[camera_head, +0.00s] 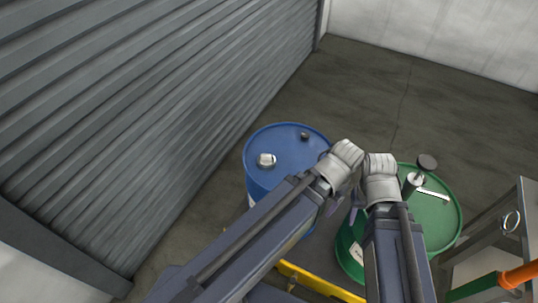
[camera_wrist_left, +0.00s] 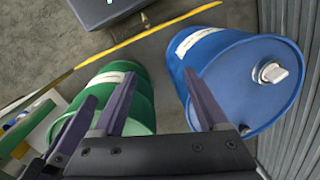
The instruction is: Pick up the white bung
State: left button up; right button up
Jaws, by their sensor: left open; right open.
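The white bung (camera_head: 266,160) sits on the lid of the blue drum (camera_head: 285,148), left of both arms. It also shows in the left wrist view (camera_wrist_left: 274,73), at the right on the drum top. My left gripper (camera_wrist_left: 158,80) is open and empty, with the bung outside its fingers, off to the right in that view. In the head view my left gripper (camera_head: 331,205) hangs beside the blue drum's right side, partly hidden by its own arm. My right gripper (camera_head: 353,212) is open, close beside the left one and near the green drum.
A green drum (camera_head: 442,212) stands at the right, with a black cap (camera_head: 427,162), a grey cylinder (camera_head: 412,182) and a pale strip (camera_head: 433,194) on top. A yellow edge (camera_head: 318,281) runs below the drums. A ribbed grey shutter (camera_head: 150,130) rises at the left. A metal frame (camera_head: 525,215) stands at the right.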

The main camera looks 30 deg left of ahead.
aim_at(267, 159)
jog(key=j, duration=1.8)
jog(key=k+z, duration=0.05)
